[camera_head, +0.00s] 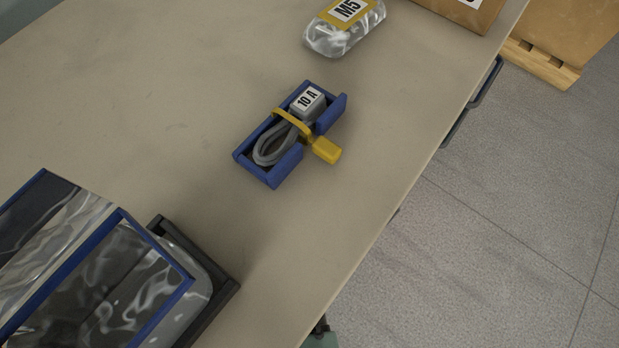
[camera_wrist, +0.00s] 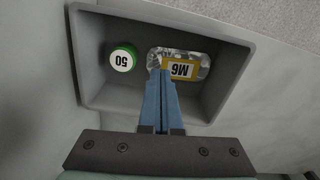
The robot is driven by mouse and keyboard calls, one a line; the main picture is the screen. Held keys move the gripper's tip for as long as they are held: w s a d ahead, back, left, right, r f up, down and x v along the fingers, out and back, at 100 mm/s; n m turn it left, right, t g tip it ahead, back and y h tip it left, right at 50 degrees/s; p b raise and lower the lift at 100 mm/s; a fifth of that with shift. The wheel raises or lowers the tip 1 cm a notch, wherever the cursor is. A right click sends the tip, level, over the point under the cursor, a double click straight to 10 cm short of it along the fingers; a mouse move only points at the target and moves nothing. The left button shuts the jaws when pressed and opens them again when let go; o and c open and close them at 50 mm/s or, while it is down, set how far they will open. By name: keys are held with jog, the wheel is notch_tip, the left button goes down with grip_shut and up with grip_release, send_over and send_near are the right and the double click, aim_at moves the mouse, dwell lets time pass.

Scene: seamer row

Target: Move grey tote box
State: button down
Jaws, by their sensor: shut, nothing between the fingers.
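The grey tote box (camera_wrist: 95,88) fills much of the wrist view, seen from above with its open top toward the camera. Inside it lie a clear bag with a yellow M6 label (camera_wrist: 182,69) and a round green-and-white item marked 50 (camera_wrist: 122,58). My gripper (camera_wrist: 160,72) has its blue fingers together and empty. They overlap the tote and the edge of the M6 bag in the picture; I cannot tell whether they touch either. The fingers and gripper body hide part of the tote's near side. I cannot make out the tote in the head view.
The head view shows a beige table (camera_head: 130,130) with a blue holder (camera_head: 262,178) carrying a 10 A cable. A clear M5 bag (camera_head: 330,40) and a cardboard box (camera_head: 480,20) lie beyond. A blue-framed clear bin (camera_head: 150,250) is lower left. Grey floor (camera_head: 500,210) lies right.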

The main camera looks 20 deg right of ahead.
notch_tip(320, 180, down, 8)
jog(key=b, duration=0.3)
jog(key=shift+b, duration=0.4)
jog(key=shift+s+d+r, duration=0.2)
jog(key=shift+s+d, duration=0.3)
jog(key=shift+s+d+r, duration=0.15)
jog(key=shift+s+d, duration=0.8)
jog(key=shift+r, duration=0.1)
jog(key=shift+s+d+r+p, duration=0.15)
jog(key=shift+s+d+p, duration=0.25)
jog(key=shift+p, duration=0.5)
jog(key=shift+s+d, duration=0.1)
jog(key=shift+s, duration=0.1)
jog(key=shift+f, duration=0.2)
